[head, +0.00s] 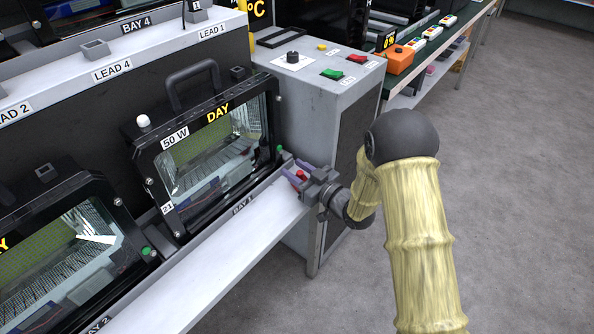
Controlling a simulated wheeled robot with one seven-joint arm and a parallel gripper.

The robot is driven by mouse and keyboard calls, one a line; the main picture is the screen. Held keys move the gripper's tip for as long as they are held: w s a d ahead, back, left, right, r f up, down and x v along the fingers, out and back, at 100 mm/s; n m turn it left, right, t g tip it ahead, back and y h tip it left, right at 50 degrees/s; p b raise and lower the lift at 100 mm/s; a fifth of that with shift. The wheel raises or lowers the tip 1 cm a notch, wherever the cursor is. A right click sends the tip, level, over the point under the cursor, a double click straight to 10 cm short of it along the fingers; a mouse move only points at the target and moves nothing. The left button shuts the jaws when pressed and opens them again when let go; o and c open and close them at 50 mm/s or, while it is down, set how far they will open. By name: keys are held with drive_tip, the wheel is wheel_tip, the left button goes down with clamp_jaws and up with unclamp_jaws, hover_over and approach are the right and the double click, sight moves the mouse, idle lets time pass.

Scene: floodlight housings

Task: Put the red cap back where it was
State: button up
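The red cap (301,174) shows between the fingers of my gripper (293,169), which looks shut on it. My gripper is over the right end of the pale ledge marked BAY 1, low and to the right of the floodlight housing (207,150) marked DAY, 50 W and 21. The housing has a black frame, a glass front and a handle on top. A white cap (143,121) sits at its upper left corner and a green cap (280,150) at its lower right, close to my fingertips. The fingers partly hide the red cap's lower part.
A second housing (66,262) with a green cap (146,251) stands at lower left. A grey cabinet (320,85) with a knob and red and green switches stands just behind my gripper. An orange box (399,59) is on a green bench further back. The floor at right is clear.

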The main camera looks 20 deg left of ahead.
drive_tip(key=shift+r+p, duration=0.4)
drive_tip(key=shift+r, duration=0.15)
drive_tip(key=shift+d+r, duration=0.2)
drive_tip(key=p+v, duration=0.2)
drive_tip(key=v, duration=0.9)
drive_tip(key=shift+s+d+f, duration=0.15)
drive_tip(key=shift+s+d, duration=0.1)
